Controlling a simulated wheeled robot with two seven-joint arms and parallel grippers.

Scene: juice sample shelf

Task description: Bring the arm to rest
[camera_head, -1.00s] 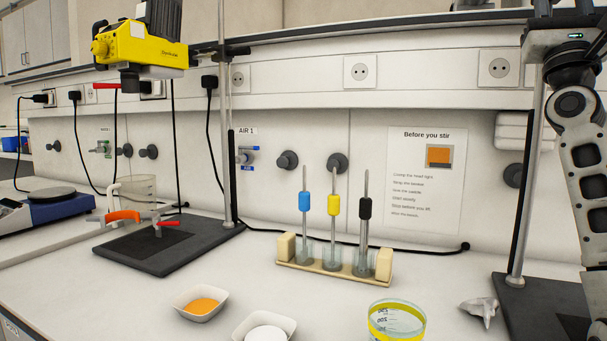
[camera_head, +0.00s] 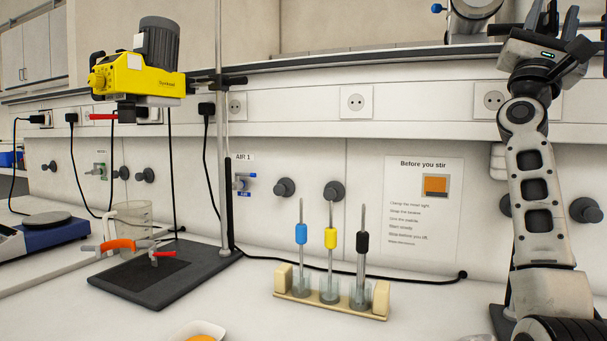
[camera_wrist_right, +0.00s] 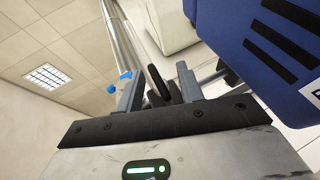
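My right arm stands raised at the right side of the head view. Its gripper (camera_head: 556,28) is high up, in front of the upper shelf edge and above the bench. In the right wrist view the two fingers of this gripper (camera_wrist_right: 158,84) are apart. A dark narrow piece shows in the gap, but it looks to be behind the fingers, and I see nothing gripped. My left gripper is not in view.
A blue slotted case (camera_wrist_right: 265,45) is close right of the fingers in the wrist view. A yellow stirrer motor (camera_head: 138,78) hangs on a stand at left. A rack (camera_head: 330,303) holds three paddles. A notice (camera_head: 423,212) is on the wall.

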